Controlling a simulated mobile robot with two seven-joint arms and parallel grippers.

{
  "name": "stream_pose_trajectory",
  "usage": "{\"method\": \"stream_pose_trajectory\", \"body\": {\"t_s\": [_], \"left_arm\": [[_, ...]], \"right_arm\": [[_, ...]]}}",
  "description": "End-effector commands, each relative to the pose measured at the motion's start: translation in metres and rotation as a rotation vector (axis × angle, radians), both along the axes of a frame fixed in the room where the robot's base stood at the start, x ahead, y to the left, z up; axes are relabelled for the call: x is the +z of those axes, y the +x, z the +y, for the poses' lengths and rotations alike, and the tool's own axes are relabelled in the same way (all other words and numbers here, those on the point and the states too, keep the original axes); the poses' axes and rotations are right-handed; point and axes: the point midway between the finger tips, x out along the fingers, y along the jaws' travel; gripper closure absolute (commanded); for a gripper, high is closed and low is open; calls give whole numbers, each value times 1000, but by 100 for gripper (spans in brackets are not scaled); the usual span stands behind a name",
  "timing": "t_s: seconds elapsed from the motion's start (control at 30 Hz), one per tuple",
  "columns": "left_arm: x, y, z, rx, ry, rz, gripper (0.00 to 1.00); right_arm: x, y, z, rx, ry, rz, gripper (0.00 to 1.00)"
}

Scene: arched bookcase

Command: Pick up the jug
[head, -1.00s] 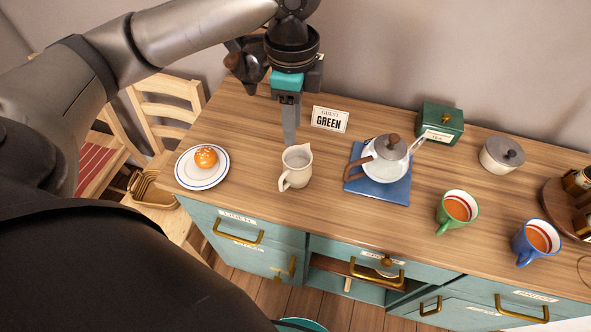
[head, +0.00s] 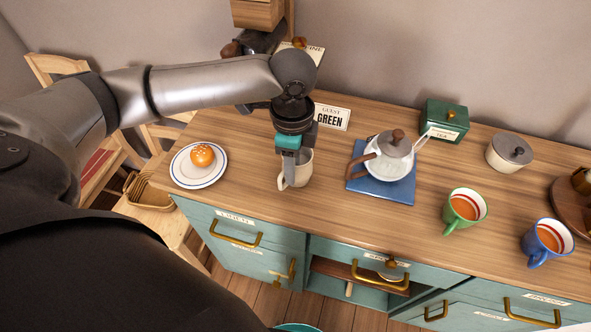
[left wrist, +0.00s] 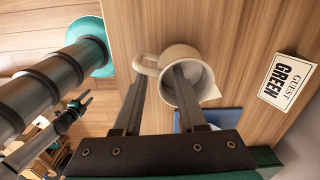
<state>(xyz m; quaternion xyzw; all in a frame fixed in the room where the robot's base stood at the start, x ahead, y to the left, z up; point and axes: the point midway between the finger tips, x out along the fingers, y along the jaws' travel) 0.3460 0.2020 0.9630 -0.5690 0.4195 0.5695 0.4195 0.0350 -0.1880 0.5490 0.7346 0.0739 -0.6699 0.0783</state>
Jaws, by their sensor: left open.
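The cream jug (head: 307,166) stands upright on the wooden top of the sideboard, partly hidden by my left gripper (head: 290,178). The left wrist view looks down on the jug (left wrist: 206,72), with its handle toward the left. My left gripper (left wrist: 158,76) is open there. One finger overlaps the jug's mouth and the other lies by the handle, outside the body. I cannot tell whether either finger touches it. A small dark two-pronged part with teal (left wrist: 78,106) at the left of that view may be my right gripper; its opening is unclear.
A plate (head: 182,181) with an orange bun is left of the jug. A GREEN guest card (head: 331,117) stands behind. A teapot (head: 389,158) on a blue mat (head: 400,190) is to the right, with green (head: 464,208) and blue (head: 546,240) mugs beyond.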

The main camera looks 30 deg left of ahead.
Motion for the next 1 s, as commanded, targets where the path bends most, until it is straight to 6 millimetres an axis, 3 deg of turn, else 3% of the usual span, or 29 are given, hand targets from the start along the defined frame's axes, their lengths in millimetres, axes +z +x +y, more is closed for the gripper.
{"method": "stream_pose_trajectory", "body": {"t_s": [0.1, 0.33, 0.7, 1.0], "left_arm": [[-16, 0, 0, 0, 0, 0, 60], [-16, 0, 0, 0, 0, -1, 60], [-16, 0, 0, 0, 1, -2, 100], [-16, 0, 0, 0, 1, 1, 100]], "right_arm": [[-5, 0, 1, 0, 1, 0, 50], [-4, 0, 1, 0, 1, 0, 50], [-4, 0, 1, -1, 1, 0, 50], [-4, 0, 1, -1, 1, 0, 50]]}}
